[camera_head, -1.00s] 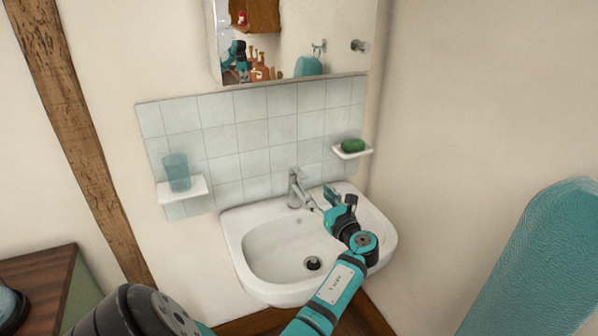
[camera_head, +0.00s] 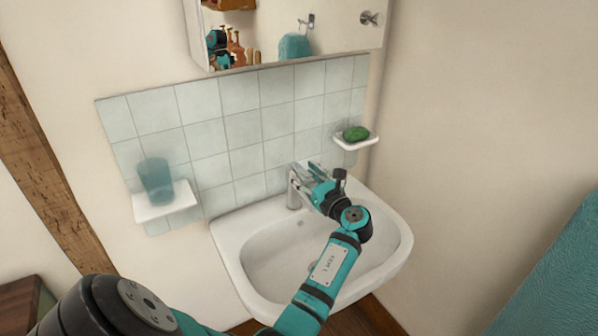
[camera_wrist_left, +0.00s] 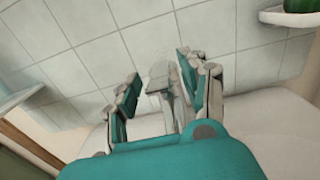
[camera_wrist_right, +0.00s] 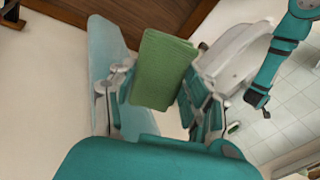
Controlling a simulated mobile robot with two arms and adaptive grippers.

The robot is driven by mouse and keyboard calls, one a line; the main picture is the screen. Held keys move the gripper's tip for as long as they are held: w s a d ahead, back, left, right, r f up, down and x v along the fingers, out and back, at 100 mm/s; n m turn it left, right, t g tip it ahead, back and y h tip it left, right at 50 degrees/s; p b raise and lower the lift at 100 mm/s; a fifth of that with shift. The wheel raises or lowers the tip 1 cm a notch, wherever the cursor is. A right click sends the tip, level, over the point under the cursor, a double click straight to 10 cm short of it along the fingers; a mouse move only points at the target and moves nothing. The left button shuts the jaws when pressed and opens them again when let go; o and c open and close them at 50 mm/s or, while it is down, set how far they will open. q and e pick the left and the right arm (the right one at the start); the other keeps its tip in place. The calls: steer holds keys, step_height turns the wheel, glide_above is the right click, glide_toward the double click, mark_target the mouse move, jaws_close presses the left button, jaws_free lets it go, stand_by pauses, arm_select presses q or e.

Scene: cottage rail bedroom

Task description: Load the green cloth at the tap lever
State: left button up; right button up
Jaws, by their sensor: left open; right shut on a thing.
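The tap (camera_head: 294,188) stands at the back of the white basin (camera_head: 225,232). My left gripper (camera_head: 308,176) is open at the tap's upper part. In the left wrist view the pale tap (camera_wrist_left: 160,78) shows between its two spread fingers (camera_wrist_left: 157,88); whether they touch it I cannot tell. The lever is partly hidden by the gripper in the head view. My right gripper (camera_wrist_right: 158,98) is shut on the folded green cloth (camera_wrist_right: 163,68), well away from the tap. The right gripper and cloth are out of the head view.
A blue tumbler (camera_head: 155,180) stands on a white shelf (camera_head: 168,207) at left. Green soap (camera_head: 356,133) lies on a dish (camera_head: 357,145) right of the tap. A mirrored cabinet (camera_head: 345,36) hangs above the tiles. A teal surface (camera_head: 560,275) is at far right.

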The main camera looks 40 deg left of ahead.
arm_select(q)
steer(key=shift+d+r, duration=0.2)
steer(key=shift+d, duration=0.15)
arm_select(e)
steer(key=shift+d, duration=0.35)
arm_select(q)
steer(key=shift+d+r, duration=0.1)
steer(key=shift+d, duration=0.05)
steer(key=shift+c, duration=1)
arm_select(e)
steer(key=shift+s+d, duration=0.1)
steer(key=shift+d, duration=0.05)
arm_select(q)
steer(key=shift+s, duration=0.1)
jaws_close()
